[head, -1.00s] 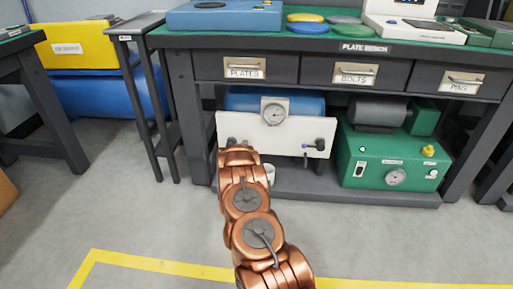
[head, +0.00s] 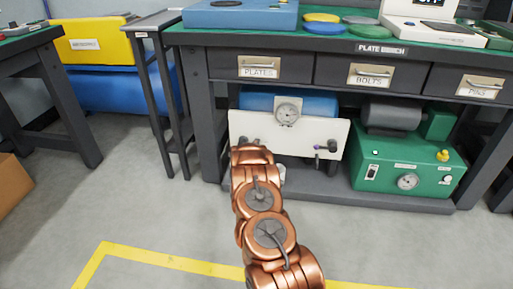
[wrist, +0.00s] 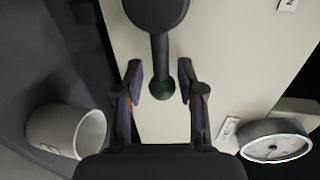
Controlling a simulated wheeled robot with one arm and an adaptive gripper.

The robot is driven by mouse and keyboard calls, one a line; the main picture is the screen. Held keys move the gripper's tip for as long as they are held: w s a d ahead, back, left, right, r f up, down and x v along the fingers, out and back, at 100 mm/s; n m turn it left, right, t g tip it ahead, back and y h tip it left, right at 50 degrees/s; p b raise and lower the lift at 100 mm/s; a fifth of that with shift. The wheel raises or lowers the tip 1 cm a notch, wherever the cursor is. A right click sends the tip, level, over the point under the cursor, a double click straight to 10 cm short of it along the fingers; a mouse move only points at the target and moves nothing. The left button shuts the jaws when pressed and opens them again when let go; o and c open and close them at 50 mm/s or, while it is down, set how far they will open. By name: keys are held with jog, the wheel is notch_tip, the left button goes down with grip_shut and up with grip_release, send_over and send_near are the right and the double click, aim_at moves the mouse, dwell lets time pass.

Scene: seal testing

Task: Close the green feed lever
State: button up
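The feed lever shows in the wrist view as a dark arm (wrist: 159,58) hanging from a round dark hub, with a green knob (wrist: 161,93) at its end. It is mounted in front of a white panel (wrist: 225,60). My gripper (wrist: 160,78) is open, one finger on each side of the knob. A gap shows on both sides, and I cannot tell if either finger touches it. In the head view the white panel (head: 270,132) stands under the bench; my copper arm hides the green knob and my gripper.
A white cup (wrist: 62,130) is left of my gripper in the wrist view, and a round gauge (wrist: 275,142) is at lower right. In the head view, a purple-tipped lever (head: 318,149) is on the panel's right. A green machine (head: 408,170) stands beside the panel.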

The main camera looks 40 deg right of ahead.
jog(key=v, duration=1.2)
jog(key=shift+r, duration=0.1)
dwell(0.6)
